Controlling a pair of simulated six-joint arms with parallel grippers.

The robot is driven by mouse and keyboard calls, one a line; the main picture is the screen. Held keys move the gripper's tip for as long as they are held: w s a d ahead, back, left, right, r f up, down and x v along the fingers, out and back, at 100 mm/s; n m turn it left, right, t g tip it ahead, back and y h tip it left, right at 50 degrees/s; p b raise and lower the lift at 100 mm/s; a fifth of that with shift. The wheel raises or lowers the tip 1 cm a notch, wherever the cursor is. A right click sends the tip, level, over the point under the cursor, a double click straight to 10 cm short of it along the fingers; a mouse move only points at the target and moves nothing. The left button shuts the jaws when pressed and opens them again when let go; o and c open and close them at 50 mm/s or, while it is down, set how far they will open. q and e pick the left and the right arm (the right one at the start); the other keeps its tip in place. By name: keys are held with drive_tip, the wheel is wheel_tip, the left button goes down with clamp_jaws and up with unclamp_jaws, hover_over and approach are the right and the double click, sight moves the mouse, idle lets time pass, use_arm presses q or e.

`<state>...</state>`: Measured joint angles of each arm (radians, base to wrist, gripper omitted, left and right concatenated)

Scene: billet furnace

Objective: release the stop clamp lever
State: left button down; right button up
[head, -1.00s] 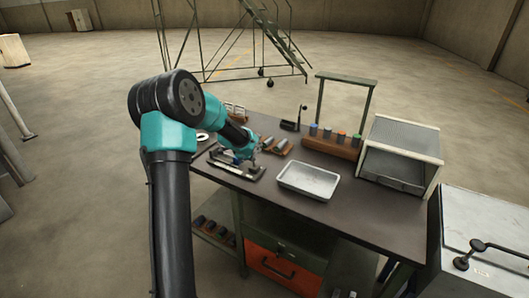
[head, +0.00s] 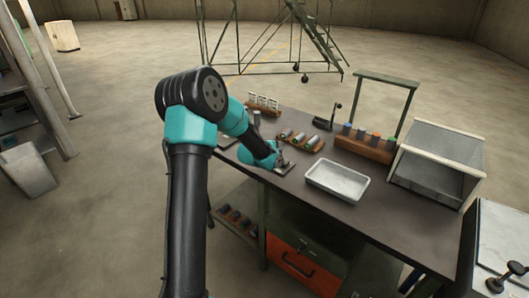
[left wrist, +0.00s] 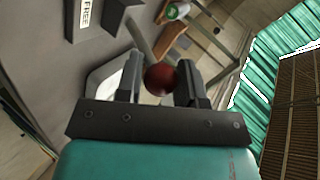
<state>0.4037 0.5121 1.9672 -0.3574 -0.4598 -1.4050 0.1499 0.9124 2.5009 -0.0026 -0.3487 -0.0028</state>
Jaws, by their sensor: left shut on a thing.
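A dark red ball knob (left wrist: 160,79) is between the two fingers of my left gripper (left wrist: 158,72) in the left wrist view. The fingers are shut on it. A grey lever rod (left wrist: 139,42) runs up from the knob. A label reading FREE (left wrist: 88,14) is on the clamp's grey base at the top left. In the head view my left gripper (head: 281,163) is low over the workbench, left of the metal tray. It hides most of the clamp and lever there. My right gripper is not in view.
The workbench (head: 330,225) carries a metal tray (head: 338,193), a wooden rack with coloured-top cylinders (head: 362,149), a smaller block of cylinders (head: 300,140) and a white-framed box (head: 438,162) at the right. A rolling stair (head: 312,38) stands behind. An orange drawer (head: 297,266) is below.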

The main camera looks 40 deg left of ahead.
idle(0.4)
use_arm(q)
drive_tip(key=c, duration=0.8)
unclamp_jaws()
drive_tip(key=shift+o, duration=0.2)
drive_tip(key=v, duration=1.7)
drive_tip(key=shift+s, duration=0.3)
drive_tip(key=shift+d+f, duration=0.1)
